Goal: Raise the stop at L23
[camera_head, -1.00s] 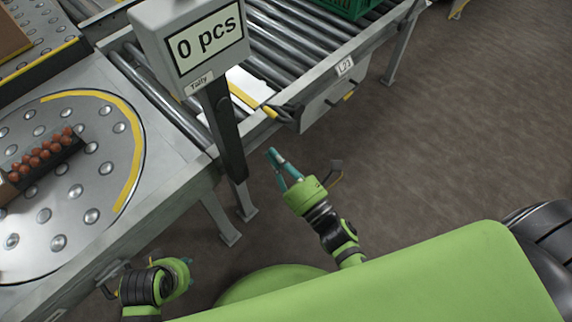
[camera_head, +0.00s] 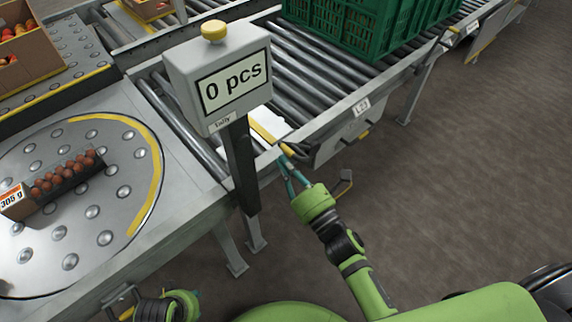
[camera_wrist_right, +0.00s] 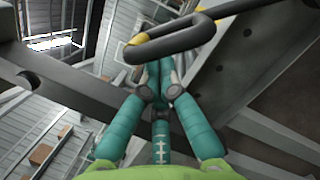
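The label L23 (camera_head: 361,106) is on the side rail of the roller conveyor. Left of it, a pale plate with a yellow strip (camera_head: 263,131) lies low among the rollers; it looks like the stop. A lever with a yellow grip (camera_head: 287,149) is at the rail beside it. My right gripper (camera_head: 285,158) has its teal fingertips at this grip, partly covering it.
A tally post with a "0 pcs" display (camera_head: 233,88) stands just left of the lever. A green crate (camera_head: 365,30) is on the rollers farther back. The floor at right is clear.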

